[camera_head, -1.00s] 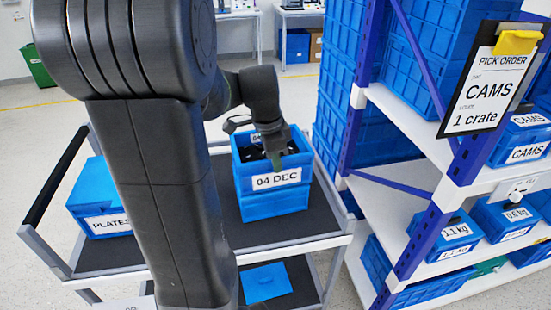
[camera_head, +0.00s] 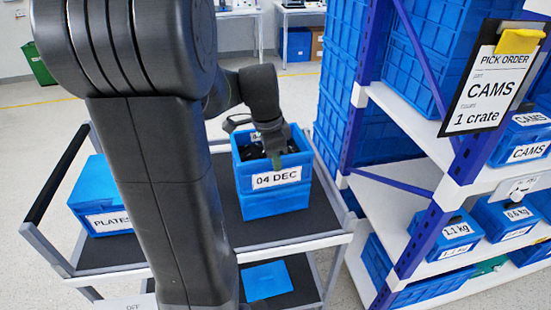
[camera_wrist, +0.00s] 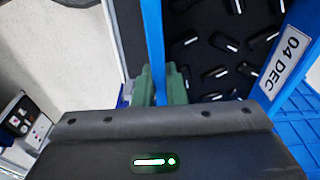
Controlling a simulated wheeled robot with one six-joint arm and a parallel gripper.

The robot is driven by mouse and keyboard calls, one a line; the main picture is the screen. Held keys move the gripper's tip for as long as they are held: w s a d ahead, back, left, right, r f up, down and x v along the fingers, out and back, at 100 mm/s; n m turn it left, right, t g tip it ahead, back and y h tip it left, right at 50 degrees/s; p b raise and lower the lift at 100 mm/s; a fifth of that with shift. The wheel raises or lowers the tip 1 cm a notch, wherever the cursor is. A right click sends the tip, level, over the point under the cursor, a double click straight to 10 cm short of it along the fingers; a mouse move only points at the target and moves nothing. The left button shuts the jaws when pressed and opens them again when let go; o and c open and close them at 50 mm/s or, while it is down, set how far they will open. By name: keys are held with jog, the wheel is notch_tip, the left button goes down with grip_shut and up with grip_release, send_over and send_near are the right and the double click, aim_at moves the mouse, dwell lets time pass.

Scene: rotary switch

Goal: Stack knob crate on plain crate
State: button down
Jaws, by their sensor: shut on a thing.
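The knob crate (camera_head: 243,180) is blue, labelled "04 DEC", and sits at the right of the cart in the head view. Black knobs (camera_wrist: 225,45) with white marks lie inside it in the wrist view. A blue plain crate (camera_head: 275,205) is directly below it, with no visible gap. My gripper (camera_head: 276,158) comes down at the knob crate's rim. In the wrist view its green fingers (camera_wrist: 160,85) are shut on the blue crate wall (camera_wrist: 154,35), one on each side. The far side of the lower crate is hidden.
A blue "PLATES" crate (camera_head: 98,190) stands at the cart's left. The cart's dark top (camera_head: 265,230) is bare in front of the stack. A shelf rack (camera_head: 400,185) with blue crates stands close at the right. A pick order sign (camera_head: 490,85) hangs on it.

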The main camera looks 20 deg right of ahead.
jog(key=shift+f+b, duration=0.4)
jog(key=shift+f, duration=0.15)
dwell(0.8)
jog(key=c, duration=1.4)
grip_release()
notch_tip(320, 180, up, 14)
jog(key=a, duration=0.2)
jog(key=shift+w+f+p, duration=0.15)
jog(key=shift+p, duration=0.15)
jog(key=shift+f, duration=0.1)
jog(key=f, duration=0.4)
jog(key=d+f, duration=0.1)
jog(key=f, duration=0.4)
jog(key=d+f, duration=0.1)
jog(key=f, duration=0.3)
jog(key=shift+f+b, duration=0.3)
jog(key=shift+r, duration=0.3)
